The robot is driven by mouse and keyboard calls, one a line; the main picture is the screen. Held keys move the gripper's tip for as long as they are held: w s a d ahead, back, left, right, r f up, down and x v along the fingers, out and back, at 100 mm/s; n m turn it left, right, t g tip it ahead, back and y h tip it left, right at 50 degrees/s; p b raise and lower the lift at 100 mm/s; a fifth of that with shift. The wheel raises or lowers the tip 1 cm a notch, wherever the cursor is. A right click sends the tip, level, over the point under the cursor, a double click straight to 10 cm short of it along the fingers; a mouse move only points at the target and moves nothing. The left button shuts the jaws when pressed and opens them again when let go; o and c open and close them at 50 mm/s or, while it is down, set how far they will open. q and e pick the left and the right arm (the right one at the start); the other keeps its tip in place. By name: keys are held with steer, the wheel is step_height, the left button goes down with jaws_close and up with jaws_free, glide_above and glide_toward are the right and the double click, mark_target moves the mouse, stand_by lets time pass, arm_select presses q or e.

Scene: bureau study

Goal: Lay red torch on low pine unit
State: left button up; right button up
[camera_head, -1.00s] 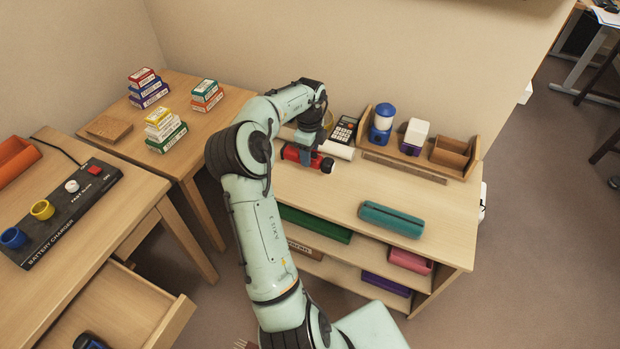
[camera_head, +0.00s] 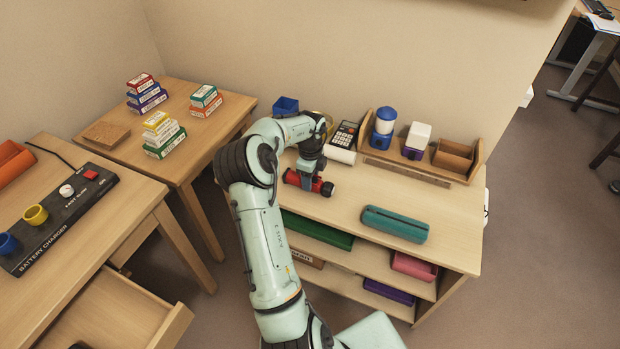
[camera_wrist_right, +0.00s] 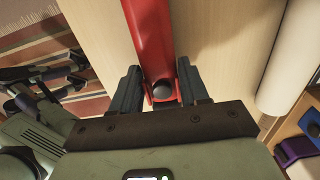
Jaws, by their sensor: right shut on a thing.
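The red torch (camera_head: 293,179) has a dark head pointing right and lies level over the left part of the top of the low pine unit (camera_head: 345,207). My right gripper (camera_head: 307,181) reaches down from above and is shut on the torch. In the right wrist view the red torch (camera_wrist_right: 150,35) runs between the two dark fingers of my right gripper (camera_wrist_right: 160,88), with pale wood behind it. The torch is at or very near the top; I cannot tell whether it touches.
A calculator (camera_head: 345,135), a white roll (camera_head: 342,156) and a wooden caddy (camera_head: 468,172) line the back. A blue bin (camera_head: 285,106) stands behind my arm. The top's middle is clear.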

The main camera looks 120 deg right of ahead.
steer(key=o, duration=1.2)
steer(key=shift+f, duration=0.1)
steer(key=shift+r, duration=0.2)
arm_select(q)
steer(key=s+d+r+g+p, duration=0.1)
steer(key=s+d+r+p, duration=0.1)
steer(key=s+r+p, duration=0.1)
steer(key=shift+s+d+r+g+h, duration=0.4)
steer(key=shift+s+r, duration=0.1)
steer(key=shift+s, duration=0.75)
arm_select(e)
step_height(320, 180, up, 12)
steer(key=shift+f, duration=0.1)
arm_select(q)
steer(key=shift+a, duration=0.1)
